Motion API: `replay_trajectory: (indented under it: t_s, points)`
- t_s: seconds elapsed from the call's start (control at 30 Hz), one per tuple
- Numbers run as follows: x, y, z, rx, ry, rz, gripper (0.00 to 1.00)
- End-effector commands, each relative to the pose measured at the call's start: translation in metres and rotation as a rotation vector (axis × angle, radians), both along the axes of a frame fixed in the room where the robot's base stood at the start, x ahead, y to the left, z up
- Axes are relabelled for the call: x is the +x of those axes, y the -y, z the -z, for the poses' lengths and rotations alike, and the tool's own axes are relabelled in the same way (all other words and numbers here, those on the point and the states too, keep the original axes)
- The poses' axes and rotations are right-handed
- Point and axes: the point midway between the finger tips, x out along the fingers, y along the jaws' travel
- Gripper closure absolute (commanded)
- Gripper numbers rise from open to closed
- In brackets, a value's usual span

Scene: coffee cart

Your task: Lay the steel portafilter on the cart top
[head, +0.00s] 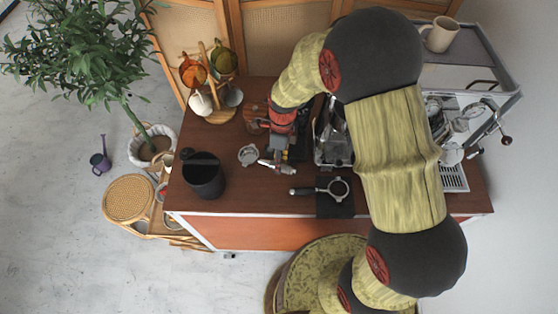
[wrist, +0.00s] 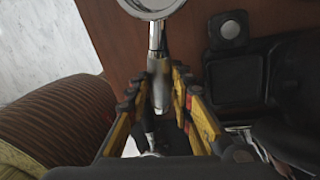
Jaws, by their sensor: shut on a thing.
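My gripper (head: 277,160) is above the left-middle of the wooden cart top (head: 240,197). It is shut on the handle of the steel portafilter (head: 248,154). In the wrist view the yellow fingers of my gripper (wrist: 160,88) close on both sides of the handle, and the portafilter's shiny neck and round head (wrist: 155,38) point away, cut off by the top edge. Brown cart top shows under the head; I cannot tell whether it touches. A second portafilter (head: 340,188), with a dark handle, lies on a black mat (head: 336,210) to the right.
A black bin (head: 204,178) stands left of the held portafilter. A wooden cup tree (head: 212,108) with colored cups is at the back left. A metal appliance (head: 333,150) stands right of my gripper, and the espresso machine (head: 480,95) is at the far right. The front left strip looks clear.

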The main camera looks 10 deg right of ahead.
Motion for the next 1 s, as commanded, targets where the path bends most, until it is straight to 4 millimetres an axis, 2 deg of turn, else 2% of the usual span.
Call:
replay_trajectory:
  t_s: [0.1, 0.5, 0.9, 0.93, 1.0]
  points:
    - [0.001, 0.000, 0.013, 0.000, 0.001, 0.000, 1.00]
    - [0.001, 0.000, 0.043, 0.000, 0.002, 0.000, 1.00]
    - [0.001, 0.000, 0.046, 0.000, 0.002, 0.000, 1.00]
    - [0.001, 0.000, 0.046, 0.000, 0.002, 0.000, 0.76]
    - [0.001, 0.000, 0.046, 0.000, 0.002, 0.000, 0.72]
